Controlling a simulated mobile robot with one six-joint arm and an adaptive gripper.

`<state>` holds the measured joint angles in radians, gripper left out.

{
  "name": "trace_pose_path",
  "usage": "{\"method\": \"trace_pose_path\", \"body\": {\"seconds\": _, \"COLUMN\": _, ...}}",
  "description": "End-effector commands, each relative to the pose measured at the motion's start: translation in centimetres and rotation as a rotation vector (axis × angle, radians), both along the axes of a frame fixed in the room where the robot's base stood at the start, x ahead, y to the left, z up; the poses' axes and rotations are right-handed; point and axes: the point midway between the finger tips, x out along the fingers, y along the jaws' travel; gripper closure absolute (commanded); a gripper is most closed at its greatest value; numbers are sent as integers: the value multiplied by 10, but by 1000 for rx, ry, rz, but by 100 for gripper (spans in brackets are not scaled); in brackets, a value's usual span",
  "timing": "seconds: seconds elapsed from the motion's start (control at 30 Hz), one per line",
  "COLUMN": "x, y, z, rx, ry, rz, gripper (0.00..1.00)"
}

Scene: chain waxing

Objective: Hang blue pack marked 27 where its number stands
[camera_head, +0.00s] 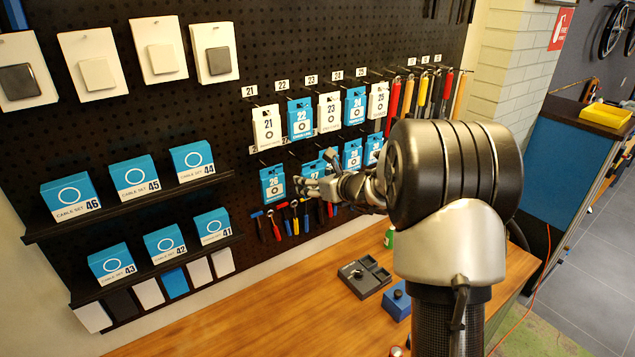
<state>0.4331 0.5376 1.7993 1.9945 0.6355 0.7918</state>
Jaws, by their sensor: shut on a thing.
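The blue pack marked 27 (311,169) is on the second row of the black pegboard, right of the blue pack marked 26 (272,183). My gripper (317,172) is at pack 27 and shut on it, with its fingers across the pack's front and side. The fingers and wrist cover much of the pack. I cannot tell whether the pack is on a hook or just off it. The number labels of this row are mostly hidden behind the upper packs.
Packs 21 (266,127), 22 (300,117) and 23 (329,111) hang above, close to my gripper. More packs and tools (395,97) hang to the right, small tools (283,217) below. Cable set boxes (67,196) stand on shelves left. A wooden bench (270,300) lies beneath.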

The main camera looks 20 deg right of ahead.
Motion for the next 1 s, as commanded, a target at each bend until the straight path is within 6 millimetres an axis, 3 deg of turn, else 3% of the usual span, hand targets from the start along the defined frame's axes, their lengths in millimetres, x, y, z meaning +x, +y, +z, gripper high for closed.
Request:
{"method": "trace_pose_path", "body": {"seconds": 0.67, "x": 41, "y": 8, "z": 1, "rx": -1, "ry": -1, "rz": 0, "gripper": 70}}
{"method": "trace_pose_path", "body": {"seconds": 1.0, "x": 54, "y": 11, "z": -8, "rx": -1, "ry": -1, "rz": 2, "gripper": 70}}
